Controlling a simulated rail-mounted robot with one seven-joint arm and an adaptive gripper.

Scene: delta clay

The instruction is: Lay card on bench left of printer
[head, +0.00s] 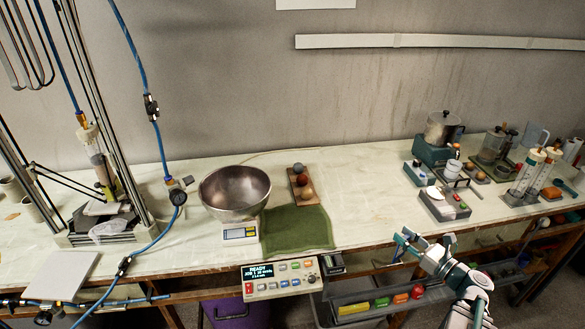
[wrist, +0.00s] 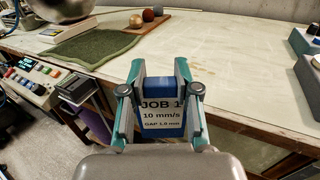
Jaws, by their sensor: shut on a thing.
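My gripper (head: 418,242) is at the front edge of the bench, right of the green cloth in the head view. In the wrist view my gripper (wrist: 160,90) is shut on a blue and white card (wrist: 161,115) reading "JOB 1, 10 mm/s". The card stands between the fingers, print facing the camera; I cannot make it out clearly in the head view. The delta printer (head: 104,225), a tall frame with a clay tube, stands at the far left of the bench (head: 370,200). Pots (head: 12,188) stand left of it, with pale bench surface around them.
A metal bowl (head: 235,190) on a scale, a board with balls (head: 302,188) and a green cloth (head: 296,229) lie between. A control panel (head: 280,276) is at the front edge. A blue hose (head: 160,135) hangs beside the printer. A pale slab (head: 62,276) lies at front left.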

